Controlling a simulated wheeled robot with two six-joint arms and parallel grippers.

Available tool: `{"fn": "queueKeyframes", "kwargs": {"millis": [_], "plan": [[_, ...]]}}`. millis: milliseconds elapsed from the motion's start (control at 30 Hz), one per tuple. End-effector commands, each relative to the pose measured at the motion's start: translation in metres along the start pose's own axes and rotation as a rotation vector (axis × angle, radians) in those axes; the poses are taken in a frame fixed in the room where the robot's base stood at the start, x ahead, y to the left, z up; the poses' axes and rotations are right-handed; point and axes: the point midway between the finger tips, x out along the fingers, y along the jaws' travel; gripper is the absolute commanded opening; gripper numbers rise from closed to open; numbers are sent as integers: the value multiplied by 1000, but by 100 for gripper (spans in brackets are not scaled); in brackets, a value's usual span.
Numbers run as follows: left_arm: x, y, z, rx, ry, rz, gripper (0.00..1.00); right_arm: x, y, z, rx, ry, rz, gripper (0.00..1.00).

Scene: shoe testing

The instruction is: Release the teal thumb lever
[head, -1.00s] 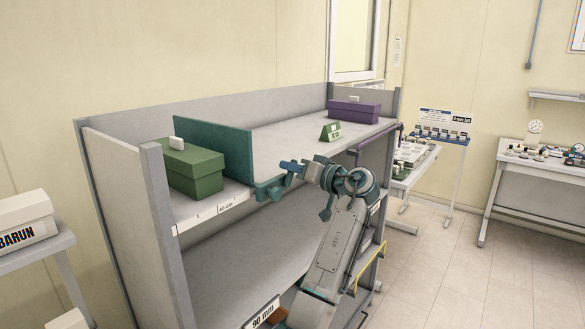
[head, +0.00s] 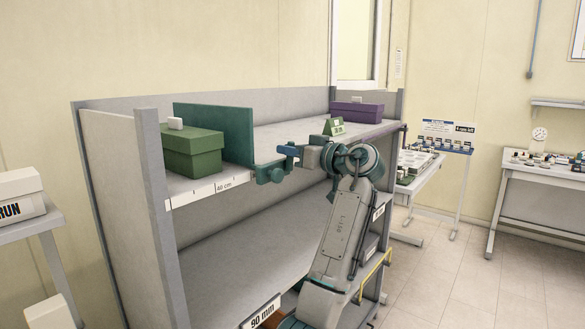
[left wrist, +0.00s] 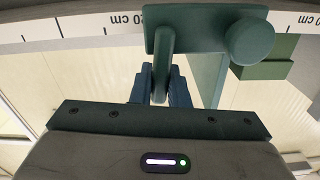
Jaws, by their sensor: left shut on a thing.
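The teal divider (head: 238,135) stands upright on the upper shelf, with a teal clamp (head: 268,174) at the shelf's front edge. In the left wrist view the clamp is a teal block (left wrist: 200,35) with a round knob (left wrist: 249,40) on its right. The teal thumb lever (left wrist: 164,60) hangs from its left part. My left gripper (left wrist: 160,88) has blue fingers, shut on the lever's lower end. In the head view my left gripper (head: 287,153) is just right of the clamp. My right gripper is not in view.
A green box (head: 192,152) sits left of the divider, and a purple box (head: 356,113) at the shelf's far right end. A scale strip (head: 197,192) runs along that edge. The lower shelf (head: 215,260) looks largely clear.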

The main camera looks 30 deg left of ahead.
Motion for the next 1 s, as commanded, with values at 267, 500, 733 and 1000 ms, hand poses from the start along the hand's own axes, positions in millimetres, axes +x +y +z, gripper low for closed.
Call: {"fn": "queueKeyframes", "kwargs": {"millis": [267,500,733,1000], "plan": [[0,-5,3,-108,0,0,0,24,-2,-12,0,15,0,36],[0,-6,1,-136,-1,0,0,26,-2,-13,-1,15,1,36],[0,-6,0,-137,-1,0,0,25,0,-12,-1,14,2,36],[0,-6,0,-136,-1,0,36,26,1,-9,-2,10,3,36]]}}
